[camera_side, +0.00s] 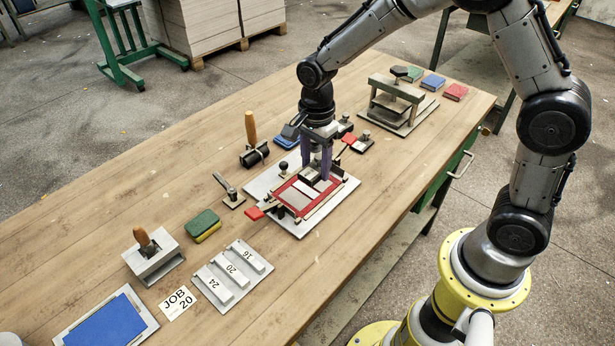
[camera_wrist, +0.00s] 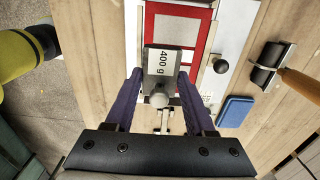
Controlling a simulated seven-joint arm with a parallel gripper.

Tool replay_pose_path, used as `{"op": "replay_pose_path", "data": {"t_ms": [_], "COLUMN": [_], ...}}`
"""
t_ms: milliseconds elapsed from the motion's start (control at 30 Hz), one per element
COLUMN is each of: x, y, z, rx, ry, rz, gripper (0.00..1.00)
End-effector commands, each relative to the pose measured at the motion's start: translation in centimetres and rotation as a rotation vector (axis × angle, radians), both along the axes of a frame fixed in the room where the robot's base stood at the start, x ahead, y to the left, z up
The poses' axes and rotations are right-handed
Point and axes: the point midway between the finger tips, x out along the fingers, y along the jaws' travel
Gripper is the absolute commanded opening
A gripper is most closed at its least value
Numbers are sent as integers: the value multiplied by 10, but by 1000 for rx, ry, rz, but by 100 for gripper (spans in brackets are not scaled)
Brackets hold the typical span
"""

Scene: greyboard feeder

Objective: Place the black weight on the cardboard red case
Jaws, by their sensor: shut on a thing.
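The black weight (camera_wrist: 152,62), with a "400 g" label and a grey knob, is between the two purple fingers of my gripper (camera_wrist: 160,76) in the wrist view. The fingers are shut on it. In the side view my gripper (camera_side: 316,163) points down over the back end of the red case (camera_side: 283,206). The cardboard red case lies open and flat in a fixture, with red borders and grey board panels; it also shows in the wrist view (camera_wrist: 207,40). The weight overlaps the case's near edge there. I cannot tell whether it touches the case.
The fixture plate (camera_side: 262,184) has a black knob and red-handled clamps around the case. A roller (camera_side: 254,154) and a blue pad (camera_side: 287,140) lie close by. A small press (camera_side: 397,100) stands behind. Numbered bars (camera_side: 232,270) and a green-yellow sponge (camera_side: 203,226) are nearer the front left.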

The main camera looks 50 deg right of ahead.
Motion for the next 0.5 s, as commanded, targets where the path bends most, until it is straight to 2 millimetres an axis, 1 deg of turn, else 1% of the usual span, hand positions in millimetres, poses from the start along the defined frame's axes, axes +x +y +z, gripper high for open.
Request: {"op": "replay_pose_path", "data": {"t_ms": [33,133,367,500], "x": [6,14,22,21], "y": [1,1,2,2], "z": [-7,-15,-25,-45], "rx": [0,0,0,0], "ry": [0,-3,-2,0], "rz": [0,0,0,0], "gripper": [0,0,0,0]}}
